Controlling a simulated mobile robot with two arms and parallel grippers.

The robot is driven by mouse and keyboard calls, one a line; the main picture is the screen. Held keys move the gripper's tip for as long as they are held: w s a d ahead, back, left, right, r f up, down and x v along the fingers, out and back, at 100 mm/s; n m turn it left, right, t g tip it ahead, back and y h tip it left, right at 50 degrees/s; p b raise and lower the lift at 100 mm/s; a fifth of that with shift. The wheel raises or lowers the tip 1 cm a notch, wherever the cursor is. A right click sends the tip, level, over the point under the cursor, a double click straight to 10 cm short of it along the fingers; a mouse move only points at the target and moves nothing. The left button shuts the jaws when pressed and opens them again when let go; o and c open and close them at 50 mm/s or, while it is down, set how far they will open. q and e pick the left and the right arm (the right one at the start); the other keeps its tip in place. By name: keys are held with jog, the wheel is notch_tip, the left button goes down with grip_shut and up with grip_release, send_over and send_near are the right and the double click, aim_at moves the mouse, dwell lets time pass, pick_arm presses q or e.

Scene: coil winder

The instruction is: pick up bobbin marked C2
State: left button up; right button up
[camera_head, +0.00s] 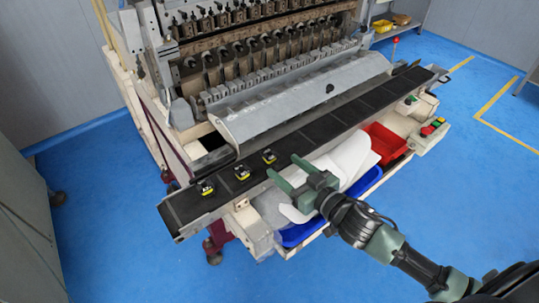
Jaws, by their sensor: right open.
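Three small bobbins with yellow and dark parts stand in a row on the left part of the black belt (345,117). One is at the left (206,188), one in the middle (242,173) and one at the right (270,157). Their markings are too small to read, so I cannot tell which is C2. My right gripper (283,172) is open and empty. Its green fingers point left, close to the right bobbin and near the belt's front edge. My left gripper is not in view.
The coil winder (300,92) stands behind the belt. In front of the belt are a blue bin (300,234) with white sheet material (350,160) and a red bin (388,143). A panel with buttons (432,131) is at the right. The belt's right part is clear.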

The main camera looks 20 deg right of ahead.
aim_at(273, 157)
jog(key=x, duration=0.3)
jog(key=p+x, duration=0.1)
jog(key=x, duration=0.3)
jog(key=shift+w, duration=0.1)
jog(key=shift+w+a+f, duration=0.15)
jog(key=shift+w, duration=0.25)
jog(key=shift+s, duration=0.1)
jog(key=shift+c, duration=0.2)
grip_shut()
